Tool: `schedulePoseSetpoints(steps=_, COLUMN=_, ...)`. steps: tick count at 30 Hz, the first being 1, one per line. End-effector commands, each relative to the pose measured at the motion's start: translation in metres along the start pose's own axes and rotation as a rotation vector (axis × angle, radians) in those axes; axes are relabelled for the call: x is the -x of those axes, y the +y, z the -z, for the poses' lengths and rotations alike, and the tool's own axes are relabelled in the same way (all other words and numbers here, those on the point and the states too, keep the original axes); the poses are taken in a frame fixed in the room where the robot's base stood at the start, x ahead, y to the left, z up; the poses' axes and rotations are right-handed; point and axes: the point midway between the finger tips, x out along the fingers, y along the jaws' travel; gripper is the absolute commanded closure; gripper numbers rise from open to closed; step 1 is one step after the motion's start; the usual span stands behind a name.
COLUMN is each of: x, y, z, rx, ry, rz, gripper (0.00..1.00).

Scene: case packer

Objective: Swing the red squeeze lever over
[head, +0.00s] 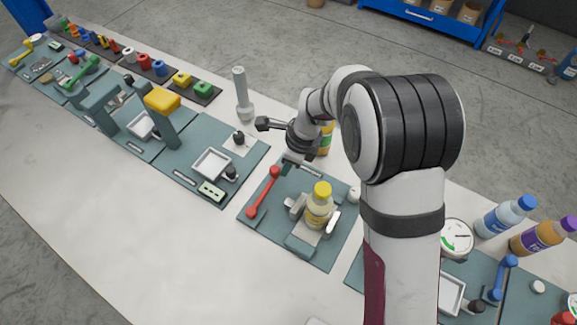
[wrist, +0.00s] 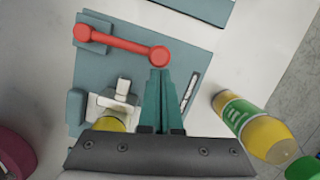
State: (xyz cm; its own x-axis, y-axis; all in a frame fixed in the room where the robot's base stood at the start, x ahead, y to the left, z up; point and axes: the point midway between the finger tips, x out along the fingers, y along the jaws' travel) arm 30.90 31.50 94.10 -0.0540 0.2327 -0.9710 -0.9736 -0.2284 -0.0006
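The red squeeze lever (head: 262,192) is a bar with a round end at each side, on a teal station plate (head: 262,222). In the wrist view the lever (wrist: 122,42) runs from a teal block at upper left to a round red knob just beyond my fingertips. My gripper (wrist: 160,72) has its teal fingers close together, with no clear gap and nothing seen between them. I cannot tell whether they touch the knob. In the head view my gripper (head: 287,163) is by the lever's far end. A yellow-capped bottle (head: 319,210) stands between grey jaws on the plate.
A green-labelled bottle (wrist: 245,118) is beside the plate, close to my gripper; its green cap is at lower right. A station with a white tray (head: 211,165) lies to the left. A grey cylinder (head: 242,92) stands behind. The front table strip is clear.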

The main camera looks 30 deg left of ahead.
Motion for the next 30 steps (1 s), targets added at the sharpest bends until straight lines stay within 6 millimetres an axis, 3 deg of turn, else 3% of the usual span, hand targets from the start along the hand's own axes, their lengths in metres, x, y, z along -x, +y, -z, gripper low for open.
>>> schedulePoseSetpoints(steps=30, x=-0.014, y=-0.011, z=-0.055, rx=0.458, ry=-0.001, rz=-0.114, gripper=1.0)
